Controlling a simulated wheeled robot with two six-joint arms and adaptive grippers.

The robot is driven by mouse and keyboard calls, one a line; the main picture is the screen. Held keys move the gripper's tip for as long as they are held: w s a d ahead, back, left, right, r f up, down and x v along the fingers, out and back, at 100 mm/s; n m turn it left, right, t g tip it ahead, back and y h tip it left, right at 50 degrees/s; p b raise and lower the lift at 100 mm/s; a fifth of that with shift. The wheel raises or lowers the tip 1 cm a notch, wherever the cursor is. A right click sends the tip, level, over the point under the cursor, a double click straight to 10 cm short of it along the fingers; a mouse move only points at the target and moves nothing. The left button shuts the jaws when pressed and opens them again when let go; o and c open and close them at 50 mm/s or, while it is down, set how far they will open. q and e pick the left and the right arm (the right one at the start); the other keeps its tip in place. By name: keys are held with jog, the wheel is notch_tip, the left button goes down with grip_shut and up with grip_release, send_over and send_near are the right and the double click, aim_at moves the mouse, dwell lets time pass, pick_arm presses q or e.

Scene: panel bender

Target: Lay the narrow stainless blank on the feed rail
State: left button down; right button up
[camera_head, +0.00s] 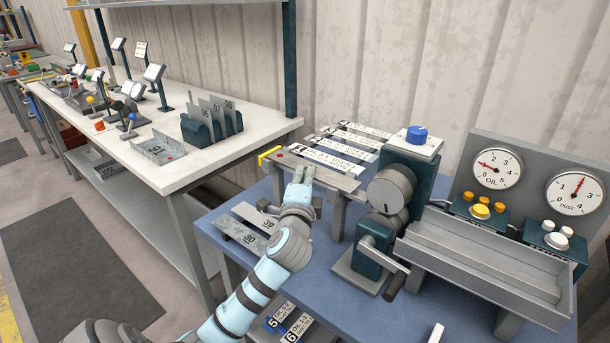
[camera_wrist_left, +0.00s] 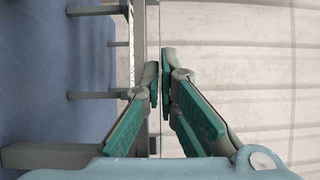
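The feed rail is a raised grey bench on legs (camera_wrist_left: 85,95), left of the crank machine in the head view. A narrow grey plate (camera_head: 326,174), which I take for the stainless blank, lies along its top, with a red dot and a yellow piece at the left end. My left gripper (camera_head: 303,172) is at the plate's front edge. In the left wrist view its green-padded fingers (camera_wrist_left: 161,80) are nearly together on either side of a thin edge-on sheet (camera_wrist_left: 153,30). The gripper hides part of the front edge. My right gripper is not in view.
Two numbered plates (camera_head: 247,228) lie on the blue table left of my arm. Labelled strips (camera_head: 345,150) lie behind the rail. The crank machine (camera_head: 392,188) and a grey trough (camera_head: 480,265) stand to the right. A white bench (camera_head: 215,160) with upright plates is at left.

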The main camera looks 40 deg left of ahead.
pick_arm(q)
jog(key=c, duration=2.3)
grip_release()
jog(key=shift+s+f+g, duration=0.1)
jog(key=shift+f+g, duration=0.2)
jog(key=shift+f, duration=0.5)
jog(key=o, duration=0.6)
jog(key=shift+s, duration=0.1)
jog(key=shift+w+a+r, duration=0.15)
jog(key=shift+w, duration=0.05)
jog(key=shift+r, duration=0.15)
jog(key=v, duration=1.2)
jog(key=shift+s, duration=0.1)
jog(key=shift+f, duration=0.25)
